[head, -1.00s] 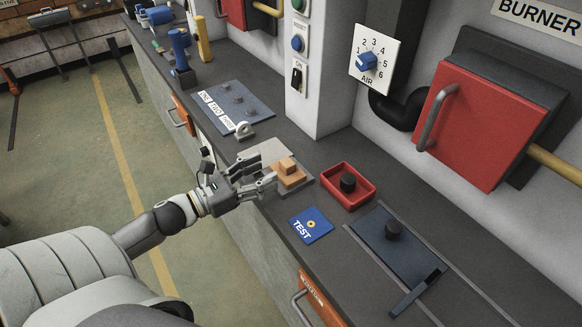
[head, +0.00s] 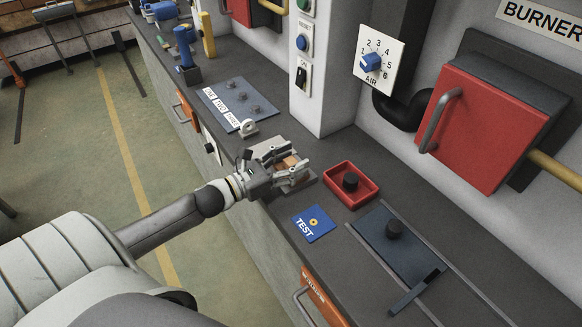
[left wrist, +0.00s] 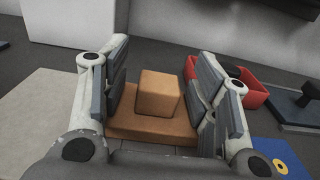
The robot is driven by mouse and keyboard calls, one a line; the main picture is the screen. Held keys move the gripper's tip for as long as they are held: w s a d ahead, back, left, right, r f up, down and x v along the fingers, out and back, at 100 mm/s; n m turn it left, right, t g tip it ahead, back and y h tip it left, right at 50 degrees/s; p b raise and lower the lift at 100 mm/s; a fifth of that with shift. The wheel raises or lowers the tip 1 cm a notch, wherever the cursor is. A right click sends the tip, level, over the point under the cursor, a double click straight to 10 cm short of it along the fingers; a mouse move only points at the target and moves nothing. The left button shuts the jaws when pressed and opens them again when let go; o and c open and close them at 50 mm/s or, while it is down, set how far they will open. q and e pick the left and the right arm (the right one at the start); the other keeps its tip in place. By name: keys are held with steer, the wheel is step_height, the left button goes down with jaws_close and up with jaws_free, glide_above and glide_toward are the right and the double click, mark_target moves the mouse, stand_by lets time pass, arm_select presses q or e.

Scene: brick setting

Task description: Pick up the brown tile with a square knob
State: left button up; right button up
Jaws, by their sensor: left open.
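The brown tile (left wrist: 140,128) with its square knob (left wrist: 158,94) lies on a grey slab on the counter. In the head view the tile (head: 291,162) is partly hidden by my left gripper (head: 293,165). In the left wrist view my left gripper (left wrist: 160,85) is open, with one finger on each side of the knob. My right gripper is not in view.
A red tray (head: 371,193) with a black knob and a blue TEST plate (head: 326,230) lie to the right on the counter (head: 280,215). The wall column stands behind.

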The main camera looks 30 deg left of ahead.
arm_select(q)
steer(key=shift+c, duration=0.2)
steer(key=c, duration=1.1)
steer(key=shift+c, duration=0.2)
